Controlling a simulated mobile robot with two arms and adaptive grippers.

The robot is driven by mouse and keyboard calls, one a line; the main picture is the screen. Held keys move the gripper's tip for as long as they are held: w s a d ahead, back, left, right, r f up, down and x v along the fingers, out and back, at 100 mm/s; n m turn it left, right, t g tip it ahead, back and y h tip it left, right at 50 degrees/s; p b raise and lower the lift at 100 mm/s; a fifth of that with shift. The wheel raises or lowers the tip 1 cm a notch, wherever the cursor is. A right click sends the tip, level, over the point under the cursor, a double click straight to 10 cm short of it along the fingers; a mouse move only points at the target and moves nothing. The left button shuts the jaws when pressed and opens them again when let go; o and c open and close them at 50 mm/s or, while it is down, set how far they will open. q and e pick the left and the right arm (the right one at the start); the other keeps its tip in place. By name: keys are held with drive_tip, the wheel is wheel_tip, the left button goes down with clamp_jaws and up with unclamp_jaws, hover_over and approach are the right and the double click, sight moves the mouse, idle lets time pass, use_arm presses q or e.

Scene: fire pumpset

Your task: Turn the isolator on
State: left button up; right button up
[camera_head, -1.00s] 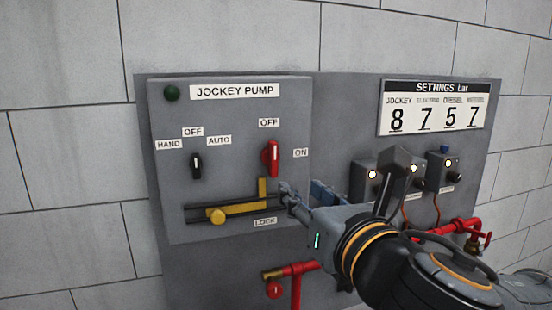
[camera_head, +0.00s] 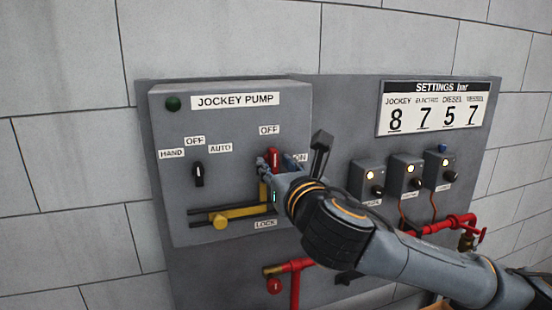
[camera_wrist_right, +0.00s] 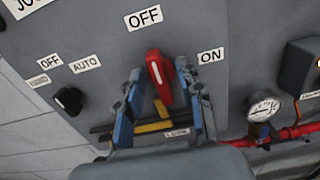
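The red isolator handle (camera_head: 274,157) is on the front of the grey jockey pump box (camera_head: 230,130). It also shows in the right wrist view (camera_wrist_right: 158,76), where its upper end is at the OFF label (camera_wrist_right: 143,18), with the ON label (camera_wrist_right: 211,55) to its right. My right gripper (camera_head: 276,166) is at the handle and covers part of it in the head view. In the right wrist view its two blue-grey fingers (camera_wrist_right: 160,90) stand open on either side of the handle, with gaps visible. My left gripper is out of view.
A yellow lock lever (camera_head: 238,212) sits on a dark rail below the handle. A black HAND/OFF/AUTO selector (camera_head: 199,174) is to the left. Small control boxes (camera_head: 409,176) and red pipes (camera_head: 450,224) are to the right.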

drive_tip(key=shift+w+a, duration=0.1)
drive_tip(key=shift+w, duration=0.05)
drive_tip(key=shift+c, duration=0.2)
clamp_jaws()
drive_tip(key=m, duration=0.2)
drive_tip(key=m+b, duration=0.1)
drive_tip(key=m, duration=0.1)
drive_tip(key=shift+d+m, duration=0.2)
drive_tip(key=shift+m, duration=0.1)
drive_tip(key=m, duration=0.4)
drive_tip(key=shift+d+f+m+b, duration=0.1)
drive_tip(key=shift+f+m+b, duration=0.05)
drive_tip(key=shift+m+b, duration=0.15)
drive_tip(key=shift+d+f+m+b, duration=0.1)
drive_tip(key=shift+m+b, duration=0.3)
drive_tip(key=shift+m, duration=4)
